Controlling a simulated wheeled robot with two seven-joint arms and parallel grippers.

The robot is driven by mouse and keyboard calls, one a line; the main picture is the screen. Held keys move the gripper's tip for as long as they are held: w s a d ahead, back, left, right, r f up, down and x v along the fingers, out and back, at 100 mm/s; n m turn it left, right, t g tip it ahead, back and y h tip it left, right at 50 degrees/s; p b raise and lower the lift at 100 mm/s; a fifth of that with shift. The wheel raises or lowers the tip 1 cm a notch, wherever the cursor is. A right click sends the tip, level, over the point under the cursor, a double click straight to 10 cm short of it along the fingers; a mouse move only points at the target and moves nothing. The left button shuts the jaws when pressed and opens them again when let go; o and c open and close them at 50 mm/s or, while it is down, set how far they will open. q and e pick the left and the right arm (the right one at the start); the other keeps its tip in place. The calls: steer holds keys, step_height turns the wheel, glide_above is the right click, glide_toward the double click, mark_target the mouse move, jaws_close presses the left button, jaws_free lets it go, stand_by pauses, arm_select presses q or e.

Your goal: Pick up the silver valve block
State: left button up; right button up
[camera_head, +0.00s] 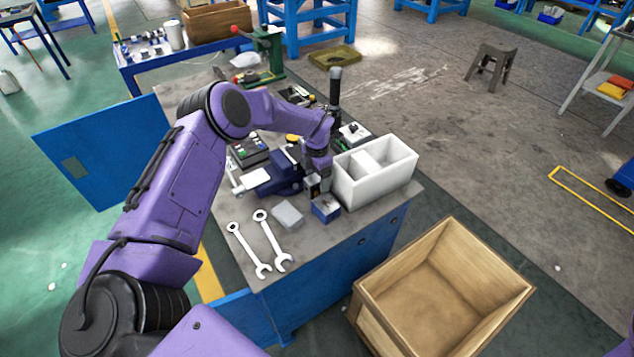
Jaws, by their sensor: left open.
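A silver-grey block (288,214) lies on the workbench near its front edge, between the wrenches and a small blue box (325,208). It looks like the silver valve block, but it is too small to be sure. My left arm reaches over the bench from the left. My left gripper (314,188) points down just behind the blue box, right of and behind the silver-grey block and apart from it. It is open; its fingertips are small and partly lost among the dark parts around them. My right gripper is not in view.
A white two-part bin (374,172) stands close to the right of my left gripper. Two wrenches (262,240) lie at the front left of the bench (330,245). A blue vise-like tool (275,181) is behind. An empty wooden crate (440,290) stands at the front right.

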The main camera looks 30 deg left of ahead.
arm_select(q)
jaws_close()
steer(key=shift+r, duration=0.1)
